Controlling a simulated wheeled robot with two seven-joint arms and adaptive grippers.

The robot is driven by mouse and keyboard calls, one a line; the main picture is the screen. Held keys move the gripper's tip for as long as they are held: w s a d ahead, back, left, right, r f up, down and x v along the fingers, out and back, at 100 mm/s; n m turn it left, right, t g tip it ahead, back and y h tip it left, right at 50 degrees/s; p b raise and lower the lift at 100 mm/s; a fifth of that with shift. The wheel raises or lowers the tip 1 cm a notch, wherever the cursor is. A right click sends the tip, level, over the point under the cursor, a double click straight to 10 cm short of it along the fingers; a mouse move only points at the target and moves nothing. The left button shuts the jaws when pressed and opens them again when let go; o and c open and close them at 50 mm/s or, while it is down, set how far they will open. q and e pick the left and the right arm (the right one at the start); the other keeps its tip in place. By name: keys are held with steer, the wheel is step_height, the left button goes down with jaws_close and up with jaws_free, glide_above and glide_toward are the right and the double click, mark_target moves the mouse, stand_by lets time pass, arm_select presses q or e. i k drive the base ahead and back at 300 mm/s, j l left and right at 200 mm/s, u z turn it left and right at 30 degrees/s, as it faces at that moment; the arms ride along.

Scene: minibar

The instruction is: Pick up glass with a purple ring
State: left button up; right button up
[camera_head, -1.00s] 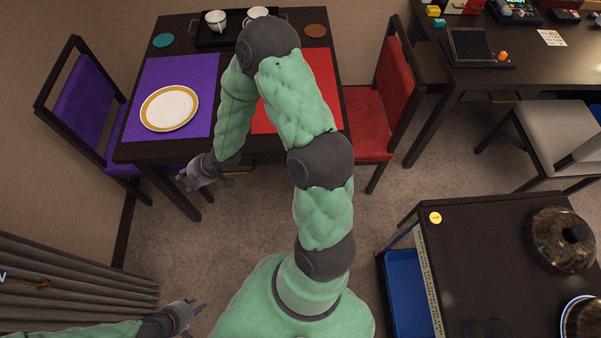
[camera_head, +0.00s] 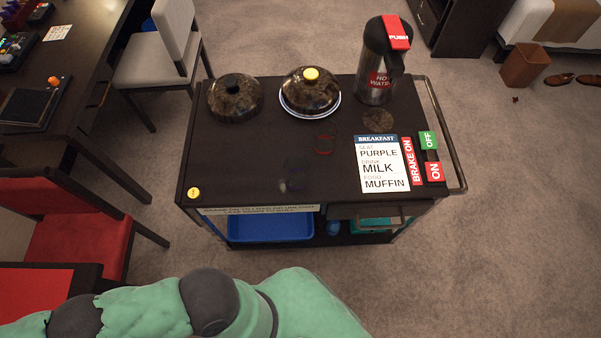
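A clear glass with a faint purple ring (camera_head: 294,178) stands on the dark top of the trolley (camera_head: 230,165), left of the breakfast card and near the front edge. Its transparent body is hard to make out against the dark surface. A second clear glass with a red ring (camera_head: 325,144) stands behind it and to the right. Neither of my grippers is in view. Only a green arm of mine shows along the bottom left, apart from the trolley.
Two dark domed lids (camera_head: 235,97) (camera_head: 310,90) and a hot-water flask (camera_head: 378,75) stand at the trolley's back. A breakfast card (camera_head: 382,164) and brake signs (camera_head: 430,155) lie on the right. A blue tray (camera_head: 270,229) sits below. A red chair (camera_head: 75,235) is at left.

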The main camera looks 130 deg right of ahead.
mark_target(295, 167)
steer(key=z, duration=0.6)
steer(key=i+z, duration=0.1)
steer(key=z, duration=1.75)
steer(key=j+z, duration=0.15)
steer(key=z, duration=0.45)
steer(key=i+j+z, duration=0.1)
steer(key=z, duration=1.1)
steer(key=j+z, duration=0.1)
steer(key=z, duration=0.55)
